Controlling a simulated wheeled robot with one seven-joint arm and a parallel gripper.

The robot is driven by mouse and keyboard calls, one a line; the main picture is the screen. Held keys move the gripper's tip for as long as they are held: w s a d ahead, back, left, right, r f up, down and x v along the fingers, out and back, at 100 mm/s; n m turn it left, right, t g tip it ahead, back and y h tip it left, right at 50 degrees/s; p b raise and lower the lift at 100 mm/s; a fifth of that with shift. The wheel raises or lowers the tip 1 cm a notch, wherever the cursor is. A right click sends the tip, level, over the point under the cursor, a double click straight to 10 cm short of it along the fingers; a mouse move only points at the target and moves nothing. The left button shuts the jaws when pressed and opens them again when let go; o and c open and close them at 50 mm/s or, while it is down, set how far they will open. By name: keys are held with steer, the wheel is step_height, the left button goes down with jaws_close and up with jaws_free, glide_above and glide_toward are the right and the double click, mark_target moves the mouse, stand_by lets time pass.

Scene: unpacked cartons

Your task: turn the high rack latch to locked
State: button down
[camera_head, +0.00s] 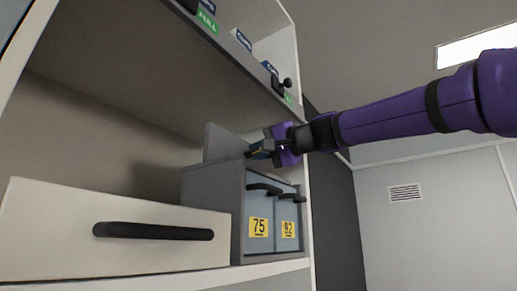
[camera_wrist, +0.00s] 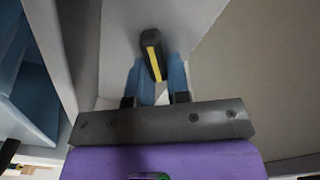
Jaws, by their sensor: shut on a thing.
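The latch lever is a short black handle with a yellow stripe (camera_wrist: 152,55) in the wrist view, standing in front of a pale grey panel. My gripper (camera_wrist: 159,75) has its two blue fingers closed on either side of the lever's lower part. The lever is tilted slightly from the picture's vertical. In the head view my gripper (camera_head: 262,149) is at the grey panel (camera_head: 222,144) above the numbered bins, and it covers most of the lever. I see no locked or unlocked mark.
A white drawer (camera_head: 125,255) with a black handle is at lower left. The upper shelf edge (camera_head: 235,55) with green labels and a black knob (camera_head: 286,83) runs overhead. The right side is open.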

steer(key=m, duration=0.3)
steer(key=f+m, duration=0.1)
steer(key=m, duration=0.2)
steer(key=shift+w+d, duration=0.1)
steer(key=shift+m, duration=0.3)
stand_by(0.3)
steer(key=c, duration=1.1)
jaws_free()
steer(key=shift+d, duration=0.1)
steer(key=v, duration=1)
steer(key=shift+s+d, duration=0.25)
steer(key=shift+s, duration=0.05)
steer(key=s+d+f+n+g+h, duration=0.2)
steer(key=s+d+f+h, duration=0.2)
steer(key=f, duration=1)
steer(key=s+d+f+n+g+h, duration=0.2)
steer(key=s+d+f+h, duration=0.3)
steer(key=s+f, duration=0.5)
steer(key=s+d+f+n+g+h, duration=0.1)
steer(key=s+d+f+n+h, duration=0.2)
steer(key=f, duration=1.7)
steer(key=shift+s+d+n+g+h, duration=0.2)
steer(key=shift+s+d+h, duration=0.35)
steer(key=shift+s+d, duration=0.7)
steer(key=shift+s+d+n+g+h, duration=0.2)
steer(key=shift+s+d+h, duration=0.35)
steer(key=shift+s+d, duration=0.75)
